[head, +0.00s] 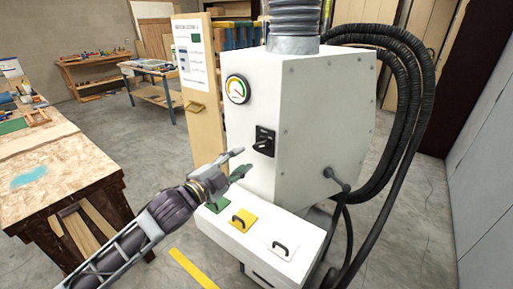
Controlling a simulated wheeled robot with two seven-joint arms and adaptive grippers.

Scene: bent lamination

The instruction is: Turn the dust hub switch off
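The dust hub (314,115) is a white machine cabinet in the middle of the head view. Its black switch (264,141) is on the front face, below a round gauge (237,89). The knob's exact setting is too small to tell. My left gripper (241,163) is in front of the cabinet, left of and a little below the switch. Its two fingers are spread apart with nothing between them. I cannot tell whether a finger touches the cabinet. My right gripper is not in view.
A white ledge with green, yellow (242,220) and white (281,248) handled plates juts out below the switch. Black hoses (408,100) curve down at the right. A wooden workbench (60,175) stands at the left. Grey floor (410,215) is open at the right.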

